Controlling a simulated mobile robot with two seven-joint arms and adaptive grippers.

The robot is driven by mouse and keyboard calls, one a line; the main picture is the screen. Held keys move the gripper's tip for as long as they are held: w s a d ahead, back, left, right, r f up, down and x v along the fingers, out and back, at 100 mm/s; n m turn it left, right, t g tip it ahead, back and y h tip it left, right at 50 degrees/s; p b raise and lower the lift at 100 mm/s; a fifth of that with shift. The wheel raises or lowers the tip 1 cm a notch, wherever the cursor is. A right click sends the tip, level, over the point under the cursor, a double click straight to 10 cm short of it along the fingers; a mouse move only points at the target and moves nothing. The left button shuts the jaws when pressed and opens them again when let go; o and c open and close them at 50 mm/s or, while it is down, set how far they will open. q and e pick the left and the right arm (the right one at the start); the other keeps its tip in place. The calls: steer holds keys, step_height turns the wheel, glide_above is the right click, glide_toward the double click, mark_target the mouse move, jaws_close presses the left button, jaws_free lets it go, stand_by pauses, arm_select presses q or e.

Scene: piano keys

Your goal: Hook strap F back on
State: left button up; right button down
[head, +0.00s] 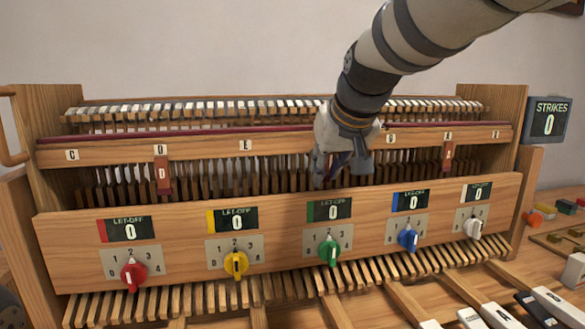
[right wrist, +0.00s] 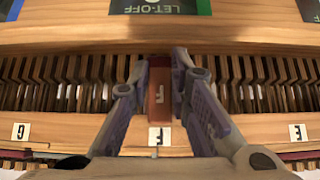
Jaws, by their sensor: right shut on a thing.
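The red-brown strap F (right wrist: 159,95), marked with an F, is between the two fingers of my right gripper (right wrist: 161,68) in the right wrist view. The gripper is shut on it. The strap lines up with the F label (right wrist: 159,136) on the wooden rail. I cannot tell whether its end is hooked. In the head view my right gripper (head: 341,172) is in front of the rail (head: 200,148) and hides strap F and its label. Strap D (head: 163,176) and strap A (head: 447,155) hang from the rail under their labels.
The let-off panel (head: 180,230) runs below the gripper with several coloured knobs, such as the green knob (head: 329,251), and small displays. A row of dark upright parts (head: 220,180) stands behind it. The strikes display (head: 548,121) at right reads 0.

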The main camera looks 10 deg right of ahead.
stand_by(0.5)
steer(key=c, duration=1.5)
jaws_free()
